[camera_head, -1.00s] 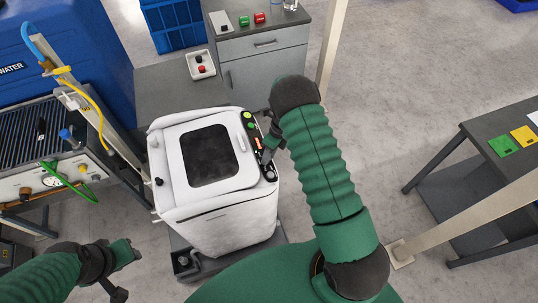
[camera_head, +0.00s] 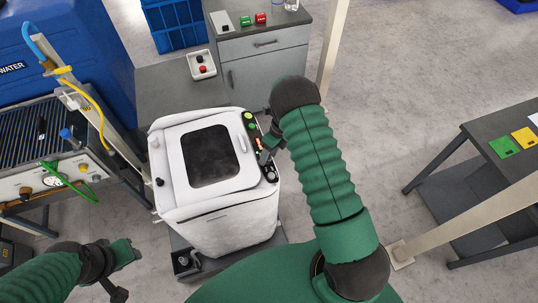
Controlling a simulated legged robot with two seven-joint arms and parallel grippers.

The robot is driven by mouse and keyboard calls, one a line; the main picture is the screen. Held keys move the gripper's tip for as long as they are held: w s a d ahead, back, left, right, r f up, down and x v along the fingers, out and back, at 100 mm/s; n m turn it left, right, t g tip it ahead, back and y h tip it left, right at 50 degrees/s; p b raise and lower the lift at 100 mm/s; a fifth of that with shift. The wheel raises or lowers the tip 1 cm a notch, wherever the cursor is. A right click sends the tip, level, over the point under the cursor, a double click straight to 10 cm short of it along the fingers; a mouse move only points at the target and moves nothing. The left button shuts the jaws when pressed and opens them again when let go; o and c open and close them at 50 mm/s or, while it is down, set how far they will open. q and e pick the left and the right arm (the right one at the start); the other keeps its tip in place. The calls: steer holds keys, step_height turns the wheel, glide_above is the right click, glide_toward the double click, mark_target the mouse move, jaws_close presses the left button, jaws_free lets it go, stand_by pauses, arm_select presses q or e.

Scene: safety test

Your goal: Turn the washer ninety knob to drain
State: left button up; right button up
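The white washer (camera_head: 232,222) stands in the middle of the view, with a dark window in its lid. Its black control panel (camera_head: 250,128) runs along the right edge of the top, with green buttons and an orange display. A knob (camera_head: 270,174) sits at the panel's near end. My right gripper (camera_head: 264,156) is over the panel, just beyond the knob; its fingers are small and partly hidden, so I cannot tell whether they are open or touch the knob. My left gripper (camera_head: 128,272) is at the lower left, apart from the washer; its finger gap is unclear.
A grey cabinet (camera_head: 262,78) with a small white box (camera_head: 201,64) beside it stands behind the washer. A test bench (camera_head: 60,178) with hoses is at the left. A dark table (camera_head: 490,165) with coloured cards is at the right. A beige post stands on the right.

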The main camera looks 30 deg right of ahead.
steer(key=shift+s+d+r, duration=0.1)
steer(key=shift+d+r, duration=0.05)
steer(key=shift+r, duration=0.3)
steer(key=b+v, duration=0.3)
steer(key=v, duration=1.2)
steer(key=shift+d+r, duration=0.2)
steer(key=shift+r, duration=0.15)
